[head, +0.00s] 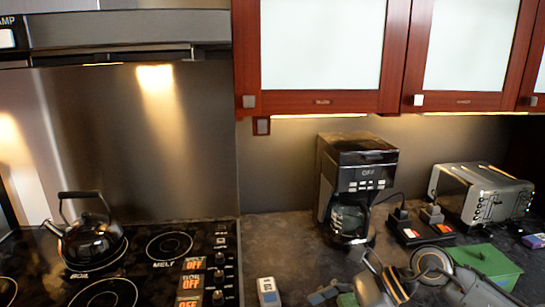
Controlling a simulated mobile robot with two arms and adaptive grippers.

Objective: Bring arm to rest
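Grey and tan rounded parts at the bottom right of the head view look like my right arm and gripper (388,283), low over the counter in front of the coffee maker. They are cut off by the lower edge, and I cannot tell whether the fingers are open or shut. I see nothing held in them. My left arm and gripper are not in view.
A black coffee maker (357,180), a toaster (483,195) and a green box (487,265) stand on the dark counter (285,235). A black kettle (91,243) sits on the stove at left. Red-framed cabinets (400,100) hang above.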

